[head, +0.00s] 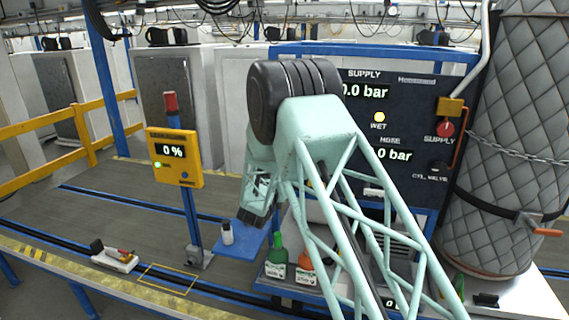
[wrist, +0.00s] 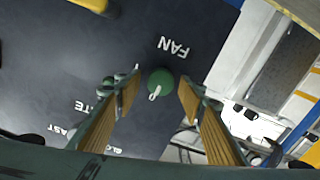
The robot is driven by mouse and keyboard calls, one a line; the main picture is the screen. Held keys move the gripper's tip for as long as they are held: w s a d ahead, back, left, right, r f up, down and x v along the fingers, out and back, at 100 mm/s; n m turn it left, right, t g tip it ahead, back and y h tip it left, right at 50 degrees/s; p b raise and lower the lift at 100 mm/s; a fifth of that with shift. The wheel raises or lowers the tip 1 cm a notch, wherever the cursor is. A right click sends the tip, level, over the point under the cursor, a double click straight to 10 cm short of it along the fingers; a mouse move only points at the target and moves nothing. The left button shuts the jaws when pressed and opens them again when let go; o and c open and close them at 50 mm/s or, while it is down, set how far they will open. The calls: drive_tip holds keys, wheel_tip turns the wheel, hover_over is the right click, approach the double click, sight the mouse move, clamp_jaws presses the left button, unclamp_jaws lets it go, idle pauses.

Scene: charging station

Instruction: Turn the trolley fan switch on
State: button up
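The fan switch is a round green knob (wrist: 160,76) with a white pointer mark, beside the white FAN lettering on a dark panel (wrist: 215,40) in the wrist view. The pointer mark points toward the bottom of the picture, slightly left. My gripper (wrist: 157,92) is open, with one tan-padded finger on each side of the knob. A gap shows between the knob and each finger, and I cannot tell how far the tips are from the panel. In the head view my arm covers this area, and the knob does not show.
A yellow box (head: 174,158) reading 0 % stands left. A quilted tank (head: 510,150) stands right.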

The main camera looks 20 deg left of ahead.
drive_tip(key=shift+w, duration=0.1)
drive_tip(key=shift+c, duration=0.7)
drive_tip(key=c, duration=0.7)
drive_tip(key=shift+c, duration=0.2)
drive_tip(key=shift+f+m+b, duration=0.2)
drive_tip(key=shift+m+b, duration=0.8)
drive_tip(key=shift+b, duration=1.15)
drive_tip(key=m+b, duration=0.1)
drive_tip(key=b, duration=0.1)
drive_tip(key=shift+b, duration=0.4)
drive_tip(key=m+b, duration=1.4)
drive_tip(key=b, duration=0.7)
drive_tip(key=shift+d+m, duration=0.1)
drive_tip(key=shift+m, duration=0.2)
drive_tip(key=shift+m+b, duration=0.3)
